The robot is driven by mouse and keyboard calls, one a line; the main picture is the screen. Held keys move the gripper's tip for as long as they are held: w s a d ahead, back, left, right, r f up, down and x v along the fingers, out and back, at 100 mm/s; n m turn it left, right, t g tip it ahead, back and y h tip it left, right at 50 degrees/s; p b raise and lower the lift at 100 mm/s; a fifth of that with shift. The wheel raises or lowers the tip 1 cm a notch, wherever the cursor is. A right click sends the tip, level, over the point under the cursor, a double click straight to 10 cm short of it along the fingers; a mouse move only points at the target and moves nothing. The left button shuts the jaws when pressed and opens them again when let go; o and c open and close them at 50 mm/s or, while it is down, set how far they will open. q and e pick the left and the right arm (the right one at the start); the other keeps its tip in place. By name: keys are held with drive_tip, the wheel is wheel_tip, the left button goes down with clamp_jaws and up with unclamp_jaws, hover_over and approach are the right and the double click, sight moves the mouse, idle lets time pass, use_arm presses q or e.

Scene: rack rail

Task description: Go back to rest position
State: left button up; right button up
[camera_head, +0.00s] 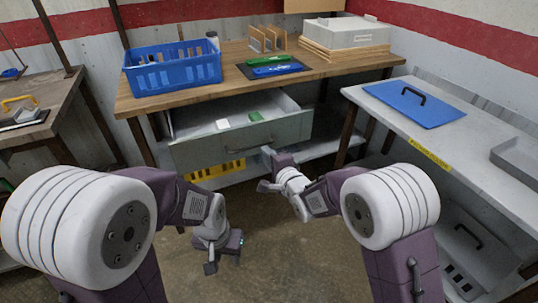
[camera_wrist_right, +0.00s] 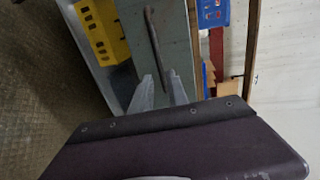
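My right gripper (camera_head: 264,170) is open and empty, in front of the drawer's right part. Its two separate fingers also show in the right wrist view (camera_wrist_right: 158,84), with the bar handle (camera_wrist_right: 156,45) just beyond them. The grey-green drawer (camera_head: 200,154) under the wooden bench is pulled out; a white item (camera_head: 222,124) and a green item (camera_head: 255,116) lie inside. My left gripper (camera_head: 224,262) hangs low over the floor at lower centre, apart from the furniture. Its fingers look spread with nothing between them.
The wooden bench (camera_head: 222,92) carries a blue basket (camera_head: 172,70), a dark mat with green and blue tools, and a white case (camera_head: 345,33). A grey side table (camera_head: 470,150) with a blue lid (camera_head: 414,104) stands at right. Open floor lies below my arms.

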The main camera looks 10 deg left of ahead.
drive_tip(key=shift+s+d+r, duration=0.1)
drive_tip(key=shift+s+d, duration=0.2)
drive_tip(key=shift+s, duration=0.15)
